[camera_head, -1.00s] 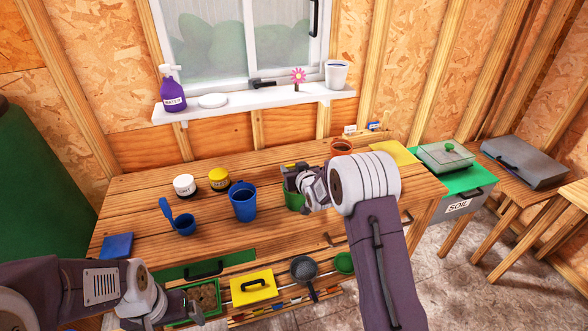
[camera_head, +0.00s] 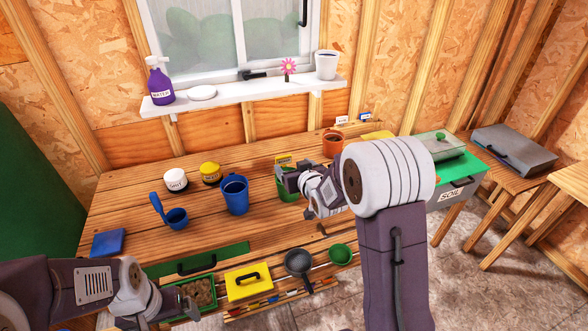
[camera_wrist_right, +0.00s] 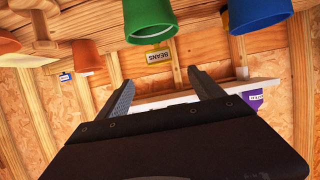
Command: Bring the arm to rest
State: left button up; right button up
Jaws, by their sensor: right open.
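My right gripper (camera_head: 281,175) is over the workbench (camera_head: 130,218), close to the green pot (camera_head: 287,190), which it partly hides in the head view. In the right wrist view the two fingers of my right gripper (camera_wrist_right: 165,90) stand wide apart with nothing between them. The green pot (camera_wrist_right: 148,18) shows beyond the fingertips there, apart from them. My left gripper (camera_head: 170,305) is at the lower left of the head view, beside the green tray of potatoes (camera_head: 212,308); its jaws are too small and partly hidden to judge.
A blue pot (camera_head: 234,196), a blue scoop (camera_head: 174,214), white and yellow jars (camera_head: 210,173) and a terracotta pot (camera_head: 333,143) stand on the bench. A purple spray bottle (camera_head: 160,82) is on the sill.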

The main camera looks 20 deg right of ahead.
jog(key=s+a+r, duration=0.2)
jog(key=s+r, duration=0.1)
jog(key=r, duration=0.1)
jog(key=s+f+g, duration=0.4)
jog(key=s, duration=0.5)
jog(key=s+f+g, duration=0.4)
jog(key=s+f, duration=0.1)
jog(key=s, duration=0.4)
jog(key=s+f+g, duration=0.4)
jog(key=s+f, duration=0.1)
jog(key=s, duration=0.4)
jog(key=shift+a+m+g+p, duration=0.2)
jog(key=shift+m+g+p, duration=0.1)
jog(key=shift+p, duration=0.05)
jog(key=shift+w, duration=0.1)
